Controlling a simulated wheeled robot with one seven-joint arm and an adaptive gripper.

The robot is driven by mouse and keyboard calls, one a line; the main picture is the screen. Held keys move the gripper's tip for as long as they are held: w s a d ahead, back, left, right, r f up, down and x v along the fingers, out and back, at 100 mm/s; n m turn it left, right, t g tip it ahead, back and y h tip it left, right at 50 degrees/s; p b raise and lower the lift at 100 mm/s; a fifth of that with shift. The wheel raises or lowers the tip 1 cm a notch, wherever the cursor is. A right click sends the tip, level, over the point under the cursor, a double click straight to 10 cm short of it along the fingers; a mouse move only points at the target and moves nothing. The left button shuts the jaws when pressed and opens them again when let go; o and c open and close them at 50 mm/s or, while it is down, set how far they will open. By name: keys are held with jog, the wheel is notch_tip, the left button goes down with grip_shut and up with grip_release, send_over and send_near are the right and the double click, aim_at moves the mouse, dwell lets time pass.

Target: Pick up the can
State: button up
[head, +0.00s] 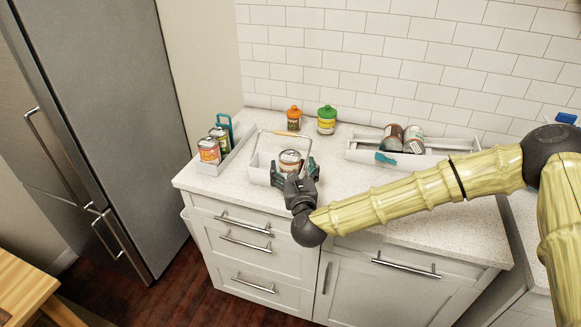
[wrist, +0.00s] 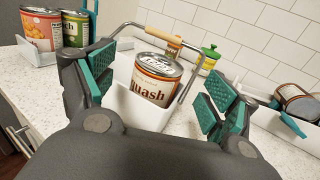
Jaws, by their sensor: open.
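A can (head: 290,160) with an orange-brown and white label stands in a white basket (head: 258,172) with a raised handle on the counter. In the wrist view the can (wrist: 158,80) reads "uash" and shows its metal lid; its lower part is hidden by the basket wall (wrist: 135,107). My gripper (head: 295,172) is at the basket's front. In the wrist view its teal-padded fingers (wrist: 160,90) are spread wide, one on each side of the can, with nothing between them touching it. The basket's handle (wrist: 150,30) arches above and behind the can.
Two cans (head: 209,149) stand in a tray (head: 213,169) at the left. An orange-capped jar (head: 294,119) and a green-capped jar (head: 327,120) stand at the back. A white tray (head: 362,154) with tipped containers (head: 403,138) lies right. The counter between is clear.

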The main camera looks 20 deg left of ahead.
aim_at(292, 163)
jog(key=shift+p+x, duration=0.8)
jog(key=shift+x, duration=1.25)
jog(key=c, duration=1.3)
